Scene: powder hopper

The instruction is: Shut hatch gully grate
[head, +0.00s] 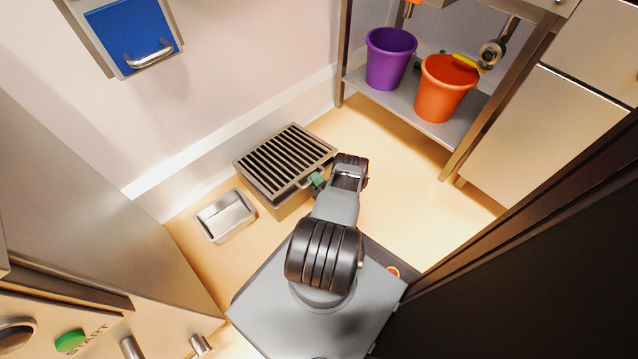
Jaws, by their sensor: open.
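The gully grate (284,158) is a dark slatted metal lid on a box-like gully (287,207) on the floor, left of my arm. It looks roughly level over the box; I cannot tell whether it is fully seated. A small bar handle (306,182) stands on its near right edge.
A metal tray (226,215) lies left of the gully. A purple bucket (390,58) and an orange bucket (445,87) stand on a low shelf (412,108). A blue wall hatch (128,35) is upper left. Floor right of the gully is clear.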

